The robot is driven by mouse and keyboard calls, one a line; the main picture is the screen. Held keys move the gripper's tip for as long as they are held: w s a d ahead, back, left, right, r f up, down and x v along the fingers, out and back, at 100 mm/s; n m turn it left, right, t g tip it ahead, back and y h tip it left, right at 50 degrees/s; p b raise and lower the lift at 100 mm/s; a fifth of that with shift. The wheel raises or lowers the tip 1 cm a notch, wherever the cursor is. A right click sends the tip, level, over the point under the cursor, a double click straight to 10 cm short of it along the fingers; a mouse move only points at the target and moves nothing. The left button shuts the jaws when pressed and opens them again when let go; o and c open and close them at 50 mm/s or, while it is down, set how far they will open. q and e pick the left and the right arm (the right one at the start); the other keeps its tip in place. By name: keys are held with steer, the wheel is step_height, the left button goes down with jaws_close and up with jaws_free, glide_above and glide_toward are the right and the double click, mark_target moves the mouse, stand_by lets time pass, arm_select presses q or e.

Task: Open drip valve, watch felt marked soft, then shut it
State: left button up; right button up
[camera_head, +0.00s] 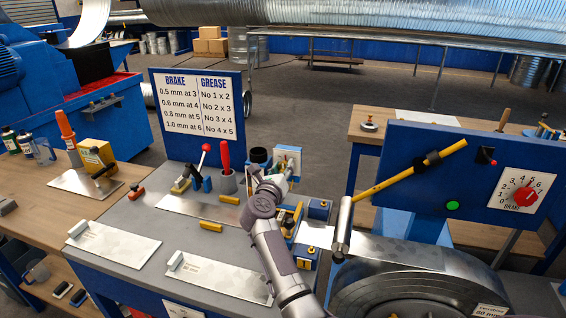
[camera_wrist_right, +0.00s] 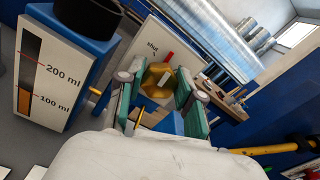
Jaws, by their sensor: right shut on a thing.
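A red mark lies near the pointer. My right gripper (camera_wrist_right: 158,104) has its green-padded fingers on either side of the knob and is shut on it. No felt marked soft can be made out. My left gripper is not in view.
An oil reservoir (camera_wrist_right: 62,75) with a 100 and 200 ml scale stands left of the valve; amber fills its lower window. Yellow and blue blocks (camera_head: 305,257) lie beside my right arm. A blue panel with a brake dial (camera_head: 524,196) and a metal roll (camera_head: 420,285) stand at right.

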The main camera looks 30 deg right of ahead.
mark_target(282, 162)
steer(key=n+p, duration=0.1)
steer(key=n, duration=0.1)
steer(key=n+p, duration=0.2)
steer(key=shift+r+n+p, duration=0.2)
steer(key=shift+n+p, duration=0.1)
steer(key=shift+f+n+p, duration=0.15)
steer(key=shift+n+p, duration=0.85)
steer(key=shift+n, duration=0.6)
steer(key=o, duration=1.2)
steer(key=shift+w+f, duration=0.1)
steer(key=shift+c, duration=0.2)
steer(key=r, duration=0.5)
steer(key=shift+w+d+r, duration=0.1)
steer(key=shift+w+r, duration=0.05)
steer(key=shift+w, duration=0.2)
steer(key=r, duration=0.4)
steer(key=shift+s+r, duration=0.3)
steer(key=shift+r, duration=0.05)
